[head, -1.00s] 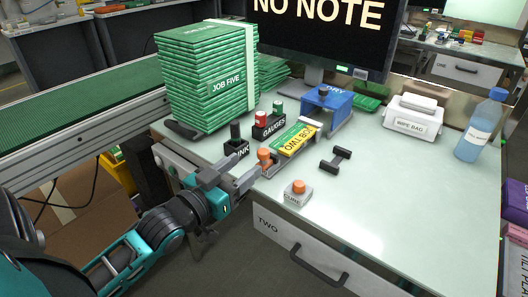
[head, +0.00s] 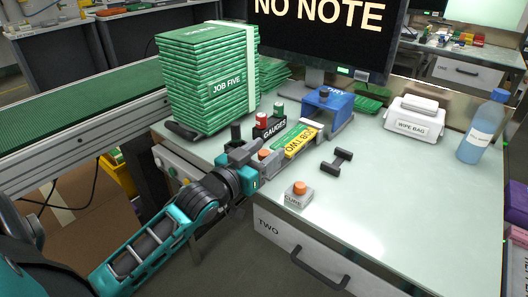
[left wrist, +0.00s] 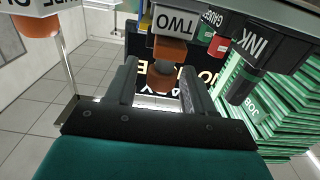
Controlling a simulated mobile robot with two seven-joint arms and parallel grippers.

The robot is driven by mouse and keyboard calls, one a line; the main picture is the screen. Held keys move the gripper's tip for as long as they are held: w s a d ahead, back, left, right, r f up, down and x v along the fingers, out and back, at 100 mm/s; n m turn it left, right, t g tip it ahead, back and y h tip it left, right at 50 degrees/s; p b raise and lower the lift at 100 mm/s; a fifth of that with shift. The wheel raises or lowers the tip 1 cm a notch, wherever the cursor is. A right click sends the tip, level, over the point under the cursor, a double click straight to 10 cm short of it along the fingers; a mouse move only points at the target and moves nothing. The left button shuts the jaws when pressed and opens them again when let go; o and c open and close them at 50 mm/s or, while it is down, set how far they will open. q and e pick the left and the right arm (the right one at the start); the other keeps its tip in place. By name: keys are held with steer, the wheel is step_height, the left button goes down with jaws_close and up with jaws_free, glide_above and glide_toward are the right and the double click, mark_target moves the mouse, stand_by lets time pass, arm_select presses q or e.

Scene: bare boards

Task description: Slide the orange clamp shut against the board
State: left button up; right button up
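The orange clamp (head: 264,154) is at the near end of the board's grey holder. The green and yellow board marked JOB TWO (head: 298,140) lies in that holder. A small gap seems to separate clamp and board, but the gripper hides part of it. My left gripper (head: 256,158) is at the clamp, fingers apart on either side of the orange part. In the left wrist view, the open fingers (left wrist: 160,72) point at an orange block (left wrist: 168,50) beneath a TWO label; I cannot tell whether they touch it. My right gripper is not in view.
The black GAUGES holder (head: 268,126) and the dark INK pot (left wrist: 243,83) stand close beside the gripper. The CURE button (head: 298,192) and a black dumbbell-shaped piece (head: 337,160) lie to the right. A blue DRY box (head: 328,103) stands behind the board.

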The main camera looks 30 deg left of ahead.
arm_select(q)
steer(key=c, duration=0.8)
jaws_close()
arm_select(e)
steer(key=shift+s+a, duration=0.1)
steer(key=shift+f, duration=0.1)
arm_select(q)
steer(key=shift+w, duration=0.4)
steer(key=shift+w+d+p, duration=0.1)
steer(key=shift+w+p, duration=0.3)
steer(key=shift+w, duration=0.65)
steer(key=shift+w+r, duration=0.1)
steer(key=shift+r, duration=0.1)
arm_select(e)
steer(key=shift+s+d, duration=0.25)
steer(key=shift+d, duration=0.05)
